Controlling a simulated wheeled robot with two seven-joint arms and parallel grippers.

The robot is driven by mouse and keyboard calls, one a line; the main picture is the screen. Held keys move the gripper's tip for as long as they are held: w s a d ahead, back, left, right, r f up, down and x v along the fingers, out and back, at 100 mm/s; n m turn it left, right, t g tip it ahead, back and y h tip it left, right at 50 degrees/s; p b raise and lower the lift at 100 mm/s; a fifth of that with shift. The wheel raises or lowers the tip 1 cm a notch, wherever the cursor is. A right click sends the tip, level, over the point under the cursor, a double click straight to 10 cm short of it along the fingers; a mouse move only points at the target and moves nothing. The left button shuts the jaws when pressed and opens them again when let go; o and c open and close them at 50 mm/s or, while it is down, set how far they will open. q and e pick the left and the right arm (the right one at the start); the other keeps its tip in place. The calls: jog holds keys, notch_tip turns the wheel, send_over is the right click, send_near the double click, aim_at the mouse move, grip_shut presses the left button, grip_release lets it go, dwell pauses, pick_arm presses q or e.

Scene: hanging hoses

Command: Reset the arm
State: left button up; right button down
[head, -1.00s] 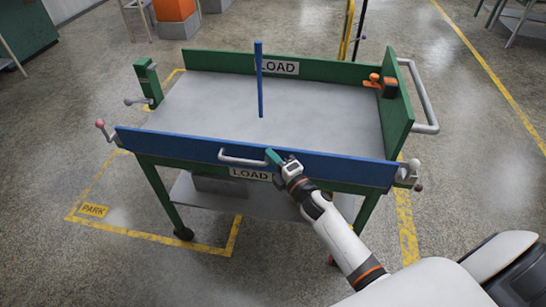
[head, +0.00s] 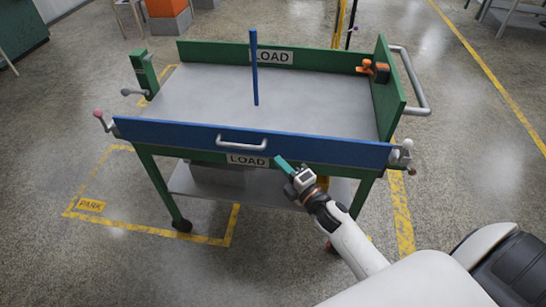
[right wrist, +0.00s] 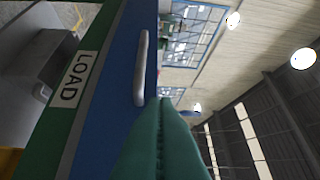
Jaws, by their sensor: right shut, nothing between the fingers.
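My right gripper (head: 282,163) is shut with nothing between its green fingers. In the head view it is in front of the cart's blue front panel (head: 330,150), to the lower right of the grey handle (head: 242,143). In the right wrist view the shut fingers (right wrist: 160,135) point toward the handle (right wrist: 141,68), with a visible gap between them. The blue panel (right wrist: 115,85) stands upright along the cart's front. My left gripper is not in view.
The green cart's grey deck (head: 210,95) is empty but for an upright blue post (head: 254,70). An orange clamp (head: 373,69) sits by the right end panel (head: 388,90). Latches (head: 403,153) stand at the front corners. Yellow floor lines and open floor surround the cart.

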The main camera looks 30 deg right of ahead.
jog(key=s+f+m+g+h, duration=0.1)
jog(key=s+f+m+g, duration=0.5)
jog(key=f, duration=0.9)
jog(key=s+f+m+g+h, duration=0.2)
jog(key=s+f+m, duration=0.2)
jog(key=s+f, duration=0.7)
jog(key=s+a+f+m+g, duration=0.2)
jog(key=s+f+m+g, duration=0.2)
jog(key=s+f, duration=0.6)
jog(key=s+a+f+m+g, duration=0.1)
jog(key=s+f+m+g, duration=0.3)
jog(key=s+f, duration=0.7)
jog(key=s+g, duration=0.1)
jog(key=s, duration=0.4)
jog(key=shift+s+a+f+g, duration=0.15)
jog(key=shift+s+a+g, duration=0.15)
jog(key=shift+s+a, duration=0.1)
